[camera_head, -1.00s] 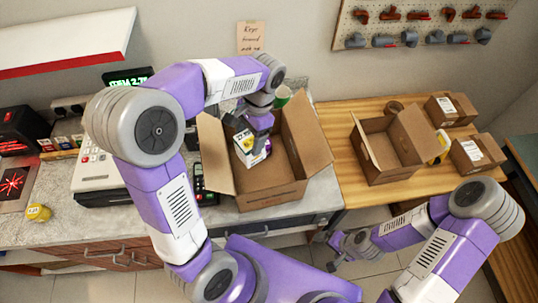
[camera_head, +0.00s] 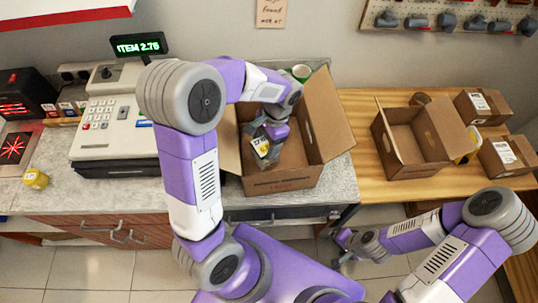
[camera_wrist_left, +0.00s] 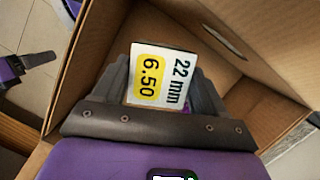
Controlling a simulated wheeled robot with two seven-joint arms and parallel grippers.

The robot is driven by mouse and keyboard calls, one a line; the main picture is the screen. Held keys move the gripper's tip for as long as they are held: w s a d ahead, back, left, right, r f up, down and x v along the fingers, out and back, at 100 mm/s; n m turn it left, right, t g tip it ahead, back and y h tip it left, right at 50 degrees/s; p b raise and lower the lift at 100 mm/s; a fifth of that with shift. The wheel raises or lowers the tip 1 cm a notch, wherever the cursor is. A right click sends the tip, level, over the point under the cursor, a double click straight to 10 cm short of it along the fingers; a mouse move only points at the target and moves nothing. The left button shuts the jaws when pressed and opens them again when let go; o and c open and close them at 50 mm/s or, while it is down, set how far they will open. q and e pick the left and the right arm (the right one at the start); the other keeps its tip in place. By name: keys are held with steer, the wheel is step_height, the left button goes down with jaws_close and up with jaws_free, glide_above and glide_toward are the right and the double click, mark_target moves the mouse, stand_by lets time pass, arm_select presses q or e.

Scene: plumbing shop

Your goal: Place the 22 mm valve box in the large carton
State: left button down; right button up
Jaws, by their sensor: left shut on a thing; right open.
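The 22 mm valve box (camera_head: 261,146) has a white and yellow label reading "22 mm 6.50", which shows in the left wrist view (camera_wrist_left: 162,75). My left gripper (camera_head: 266,150) is shut on it, with a finger on each side. The large carton (camera_head: 285,181) stands open on the counter with its flaps out. The gripper and box are inside its opening, above or near its floor; I cannot tell whether the box touches the floor. Its cardboard wall also fills the left wrist view (camera_wrist_left: 245,35). My right gripper (camera_head: 344,246) is open and empty, low in front of the counter.
A smaller open carton (camera_head: 416,168) and two closed boxes (camera_head: 482,106) (camera_head: 508,155) stand on the wooden bench to the right. A cash register (camera_head: 115,130) is left of the large carton.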

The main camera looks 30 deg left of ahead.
arm_select(q)
step_height(320, 180, down, 3)
steer(key=shift+w, duration=0.15)
steer(key=shift+f, duration=2.15)
steer(key=shift+f+b, duration=0.15)
steer(key=shift+b, duration=0.15)
steer(key=shift+c, duration=0.3)
jaws_free()
steer(key=v, duration=1.2)
steer(key=shift+p, duration=0.4)
steer(key=shift+d, duration=0.1)
